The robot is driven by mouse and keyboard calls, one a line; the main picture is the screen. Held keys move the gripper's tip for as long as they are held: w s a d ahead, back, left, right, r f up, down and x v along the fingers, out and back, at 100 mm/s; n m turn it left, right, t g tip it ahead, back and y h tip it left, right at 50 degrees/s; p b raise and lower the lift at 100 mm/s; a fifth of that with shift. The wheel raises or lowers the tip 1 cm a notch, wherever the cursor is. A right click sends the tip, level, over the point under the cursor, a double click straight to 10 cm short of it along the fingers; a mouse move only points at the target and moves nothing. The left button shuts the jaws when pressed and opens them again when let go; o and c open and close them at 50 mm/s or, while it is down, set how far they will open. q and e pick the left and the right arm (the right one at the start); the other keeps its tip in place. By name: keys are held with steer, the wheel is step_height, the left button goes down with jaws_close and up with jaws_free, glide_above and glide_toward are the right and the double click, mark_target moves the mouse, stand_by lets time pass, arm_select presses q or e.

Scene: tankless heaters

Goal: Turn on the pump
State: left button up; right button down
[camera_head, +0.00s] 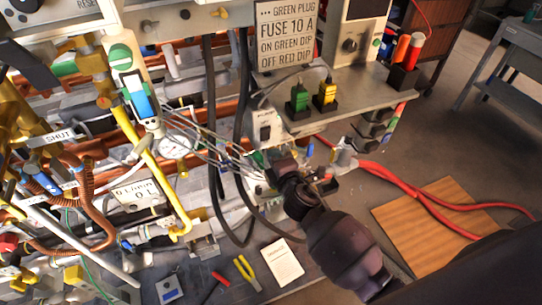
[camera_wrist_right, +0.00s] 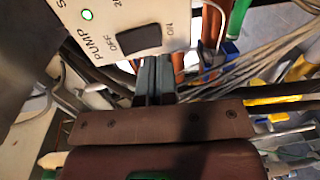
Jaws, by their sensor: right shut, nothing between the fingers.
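The pump switch is a black rocker (camera_wrist_right: 138,40) on a cream panel marked PUMP, with OFF on its left end and ON on its right in the right wrist view. A green light (camera_wrist_right: 87,14) glows on the same panel. In the head view the small switch panel (camera_head: 266,124) sits below the fuse sign. My right gripper (camera_wrist_right: 155,62) is shut and empty, its fingertips just below the rocker at the panel's lower edge; I cannot tell whether they touch. In the head view its dark wrist is below the panel and hides the fingertips. My left gripper is not in view.
A shelf with green (camera_head: 299,97) and yellow (camera_head: 326,92) plugs juts out right of the switch. Black hoses (camera_head: 212,130) hang to its left, near a pressure gauge (camera_head: 174,146). Red cables (camera_head: 400,182) cross a wooden board (camera_head: 430,228) on the floor. Pliers (camera_head: 247,271) and paper lie below.

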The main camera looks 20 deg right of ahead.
steer(key=s+f, duration=0.1)
steer(key=s, duration=0.8)
steer(key=shift+s+d+f+b, duration=0.15)
steer(key=shift+s+d+b, duration=0.05)
steer(key=shift+s+b, duration=0.1)
steer(key=s+d+f+m+g, duration=0.3)
steer(key=s+d+f+m, duration=0.1)
steer(key=s+m, duration=0.4)
steer(key=s+d+f+m+g, duration=0.3)
steer(key=s+d+f+m, duration=0.1)
steer(key=s+m, duration=0.5)
steer(key=shift+s+f+h+p, duration=0.3)
steer(key=shift+s+f+p, duration=0.05)
